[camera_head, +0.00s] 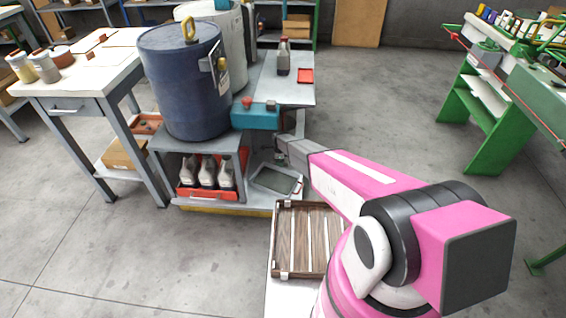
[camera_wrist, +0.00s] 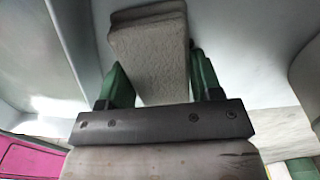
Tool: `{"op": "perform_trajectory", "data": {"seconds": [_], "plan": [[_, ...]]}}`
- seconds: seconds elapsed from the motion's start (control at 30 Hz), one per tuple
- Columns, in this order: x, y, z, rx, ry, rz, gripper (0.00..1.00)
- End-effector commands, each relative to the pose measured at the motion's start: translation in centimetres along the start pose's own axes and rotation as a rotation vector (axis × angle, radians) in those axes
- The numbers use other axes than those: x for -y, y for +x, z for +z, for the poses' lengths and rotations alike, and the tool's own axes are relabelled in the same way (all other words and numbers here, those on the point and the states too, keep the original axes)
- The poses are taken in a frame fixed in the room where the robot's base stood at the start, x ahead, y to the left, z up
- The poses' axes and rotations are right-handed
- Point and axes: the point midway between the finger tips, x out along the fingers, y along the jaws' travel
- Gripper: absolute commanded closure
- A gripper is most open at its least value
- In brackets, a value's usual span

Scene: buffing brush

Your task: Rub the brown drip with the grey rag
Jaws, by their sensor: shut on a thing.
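In the wrist view the grey rag (camera_wrist: 148,50) looks like a thick pale block with a rough surface. My gripper (camera_wrist: 157,62) is shut on it, with one green finger on each side. A smooth pale grey surface lies close beyond the rag; I cannot tell whether the rag touches it. In the head view my gripper (camera_head: 281,147) reaches in low at the cart's right side, near the teal box (camera_head: 256,117). The rag cannot be made out there. I cannot identify the brown drip in either view.
A blue drum (camera_head: 184,85) stands on the cart, with a pale drum (camera_head: 234,45) behind it. Bottles sit in a red tray (camera_head: 207,192) below. A dark tray (camera_head: 276,180) and a slatted wooden crate (camera_head: 307,245) lie nearer me.

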Motion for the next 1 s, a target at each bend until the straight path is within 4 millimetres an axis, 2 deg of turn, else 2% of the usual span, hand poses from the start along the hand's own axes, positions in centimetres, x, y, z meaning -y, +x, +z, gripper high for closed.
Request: {"op": "perform_trajectory", "data": {"seconds": [0.37,0.73,1.0], "plan": [[0.1,0.0,1.6,0.000,0.000,0.000,0.60],[0.2,0.2,4.3,0.000,0.000,0.000,0.60],[0.1,0.1,4.4,0.000,0.001,0.001,0.60]]}}
